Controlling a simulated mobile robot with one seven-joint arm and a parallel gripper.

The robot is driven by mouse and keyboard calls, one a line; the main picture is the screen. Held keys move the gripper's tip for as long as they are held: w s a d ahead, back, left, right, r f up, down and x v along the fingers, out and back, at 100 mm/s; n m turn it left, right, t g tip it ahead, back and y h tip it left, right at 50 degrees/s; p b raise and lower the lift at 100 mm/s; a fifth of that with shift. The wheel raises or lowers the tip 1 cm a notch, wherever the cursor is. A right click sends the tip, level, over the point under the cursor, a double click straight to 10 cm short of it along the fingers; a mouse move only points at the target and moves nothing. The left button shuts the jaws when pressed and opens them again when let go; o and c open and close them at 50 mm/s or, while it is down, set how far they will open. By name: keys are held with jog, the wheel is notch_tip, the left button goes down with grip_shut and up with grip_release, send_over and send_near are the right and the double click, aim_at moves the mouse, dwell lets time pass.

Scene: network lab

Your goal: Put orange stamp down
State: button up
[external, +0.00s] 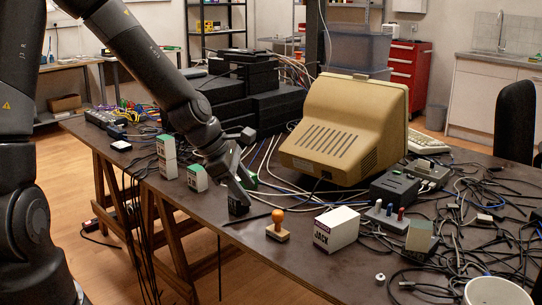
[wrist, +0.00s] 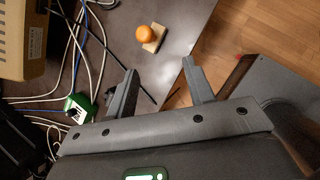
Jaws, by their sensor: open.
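The orange stamp (external: 278,226) has a round orange knob on a pale wooden base. It stands upright on the dark table near its front edge, just left of a white box. It also shows in the wrist view (wrist: 146,34), past the fingertips and slightly left of the space between them. My gripper (external: 240,207) is low over the table edge, left of the stamp and apart from it. In the wrist view my gripper (wrist: 160,67) has its two fingers spread with nothing between them.
The white box (external: 336,229) stands right of the stamp. A beige monitor (external: 345,130) is behind, with cables around it. Small green and white boxes (external: 197,178) stand left of my gripper.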

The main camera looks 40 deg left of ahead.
jog(key=s+a+r+m+y, duration=0.1)
jog(key=s+a+r+m, duration=0.1)
jog(key=s+r+m, duration=0.8)
jog(key=s+a+r+m+y, duration=0.1)
jog(key=s+r+m+y, duration=0.1)
jog(key=s+r+m, duration=0.9)
jog(key=s+m, duration=0.2)
jog(key=m, duration=0.2)
jog(key=shift+a+m, duration=0.3)
jog(key=shift+a, duration=0.1)
jog(key=shift+s+r, duration=0.1)
